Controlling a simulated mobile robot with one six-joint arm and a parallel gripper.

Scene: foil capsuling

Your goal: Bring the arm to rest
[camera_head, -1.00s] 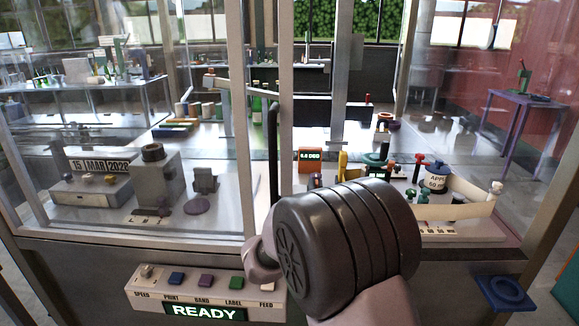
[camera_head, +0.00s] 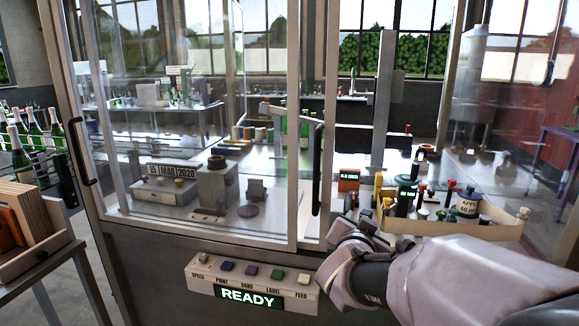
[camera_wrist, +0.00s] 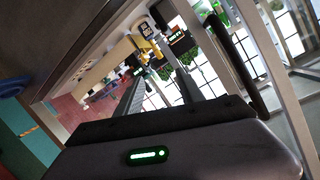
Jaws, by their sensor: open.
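My arm reaches in from the lower right of the head view. My gripper (camera_head: 362,232) is in front of the glass cabinet's opening, just right of the black door handle (camera_head: 317,165) and near the cabinet's front edge. In the wrist view, my gripper (camera_wrist: 160,88) shows two fingers standing apart with nothing between them. The tilted wrist view looks past the fingers into the cabinet, and the dark handle (camera_wrist: 235,55) runs close by on the right.
The control panel (camera_head: 250,285) reading READY is below the door. A cream tray (camera_head: 480,230) of stoppers and a jar lies behind my arm. A rack of bottles (camera_head: 30,140) and a wooden crate (camera_head: 35,240) stand at left. The date stamper (camera_head: 165,190) sits behind glass.

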